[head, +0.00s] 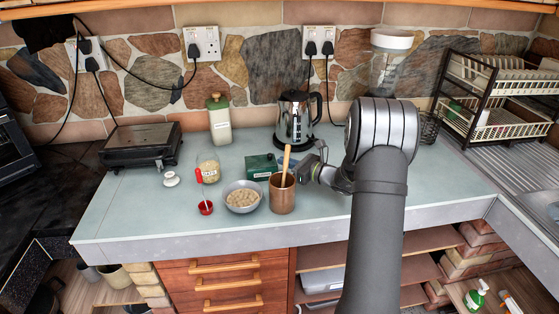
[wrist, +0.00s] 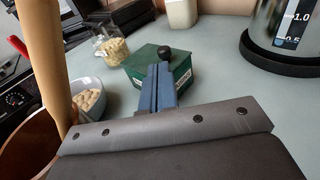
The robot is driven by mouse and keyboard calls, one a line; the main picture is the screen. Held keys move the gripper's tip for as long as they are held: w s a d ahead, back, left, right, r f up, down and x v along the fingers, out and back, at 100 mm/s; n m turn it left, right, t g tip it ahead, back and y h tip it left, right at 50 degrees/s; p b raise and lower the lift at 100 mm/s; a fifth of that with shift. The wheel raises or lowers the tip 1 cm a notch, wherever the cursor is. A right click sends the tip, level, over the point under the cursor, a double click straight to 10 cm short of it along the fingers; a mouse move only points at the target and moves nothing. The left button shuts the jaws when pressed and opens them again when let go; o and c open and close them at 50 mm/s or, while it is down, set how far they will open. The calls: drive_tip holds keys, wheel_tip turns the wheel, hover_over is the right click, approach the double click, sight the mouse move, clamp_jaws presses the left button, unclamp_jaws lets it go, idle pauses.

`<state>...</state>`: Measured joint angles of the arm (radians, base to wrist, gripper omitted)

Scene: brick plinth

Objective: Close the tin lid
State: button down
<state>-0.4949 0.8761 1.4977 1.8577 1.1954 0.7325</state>
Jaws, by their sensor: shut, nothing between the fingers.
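A small green tin (head: 262,169) with a pale label stands mid-counter. In the wrist view the tin (wrist: 181,68) lies just beyond my fingertips, with a black knob (wrist: 164,52) showing at its top. I cannot tell how far its lid is open. My gripper (head: 308,166) is to the right of the tin in the head view, pointing left toward it. In the wrist view my gripper's blue fingers (wrist: 159,68) are together, with nothing between them. They overlap part of the tin, and I cannot tell whether they touch it.
A copper pot (head: 282,196) with a wooden spoon stands close in front of my gripper. A bowl (head: 242,197), an oats jar (head: 208,168) and a red cup (head: 206,208) are left. A kettle (head: 294,121) stands behind. The counter's front left (head: 130,212) is clear.

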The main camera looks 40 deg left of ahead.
sight(270, 157)
drive_tip(key=d, duration=0.7)
drive_tip(key=d+r, duration=0.1)
drive_tip(key=d, duration=0.2)
drive_tip(key=shift+w+d, duration=0.15)
drive_tip(key=shift+d, duration=0.25)
drive_tip(key=shift+a, duration=0.1)
drive_tip(key=a, duration=0.4)
drive_tip(key=a+f, duration=0.1)
drive_tip(key=a, duration=0.9)
drive_tip(key=shift+s+f, duration=0.15)
drive_tip(key=shift+s, duration=0.1)
drive_tip(key=shift+w+d, duration=0.3)
drive_tip(key=shift+d, duration=0.05)
